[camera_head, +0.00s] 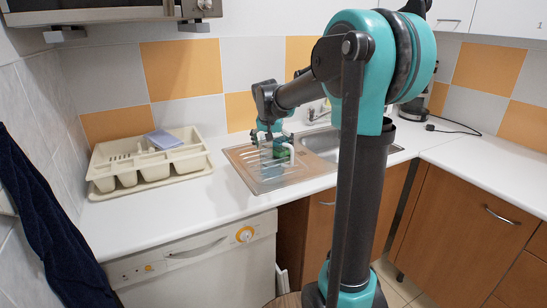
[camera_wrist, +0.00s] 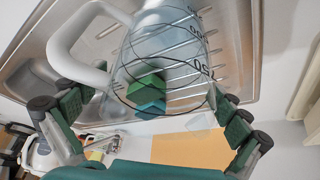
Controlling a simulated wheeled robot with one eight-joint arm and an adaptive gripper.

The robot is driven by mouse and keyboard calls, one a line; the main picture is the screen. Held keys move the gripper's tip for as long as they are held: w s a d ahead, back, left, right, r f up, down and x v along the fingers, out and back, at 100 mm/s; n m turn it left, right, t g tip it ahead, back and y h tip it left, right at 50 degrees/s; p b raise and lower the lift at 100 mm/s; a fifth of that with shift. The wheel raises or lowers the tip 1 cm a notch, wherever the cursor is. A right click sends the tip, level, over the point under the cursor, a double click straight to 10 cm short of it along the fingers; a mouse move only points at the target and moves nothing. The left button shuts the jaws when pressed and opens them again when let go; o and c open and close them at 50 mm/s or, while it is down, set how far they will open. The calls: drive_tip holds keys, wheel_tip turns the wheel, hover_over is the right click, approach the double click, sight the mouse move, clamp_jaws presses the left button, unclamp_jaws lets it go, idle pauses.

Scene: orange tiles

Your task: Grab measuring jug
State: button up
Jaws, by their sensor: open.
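The clear measuring jug (camera_wrist: 165,45) has dark printed markings and a white handle (camera_wrist: 66,45). It also shows small in the head view (camera_head: 288,147), on the metal drainer of the sink (camera_head: 262,182). My gripper (camera_wrist: 150,98) is open, with one finger on each side of the jug's near part in the wrist view. The handle lies close to the left finger. In the head view my gripper (camera_head: 268,133) is at the jug, partly covering it. Whether the fingers touch the jug, I cannot tell. A green and blue block (camera_wrist: 148,90) shows through the clear wall.
A cream dish rack (camera_head: 150,165) with a blue-grey item in it stands on the counter to the left. The sink basin (camera_head: 322,143) and tap are to the right of the drainer. A tiled wall (camera_head: 190,70) rises behind. The front counter (camera_head: 150,225) is clear.

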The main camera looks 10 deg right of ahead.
drive_tip(key=shift+w+f, duration=0.15)
drive_tip(key=shift+f, duration=0.25)
drive_tip(key=c, duration=1.1)
drive_tip(key=shift+r, duration=0.1)
drive_tip(key=shift+c, duration=0.2)
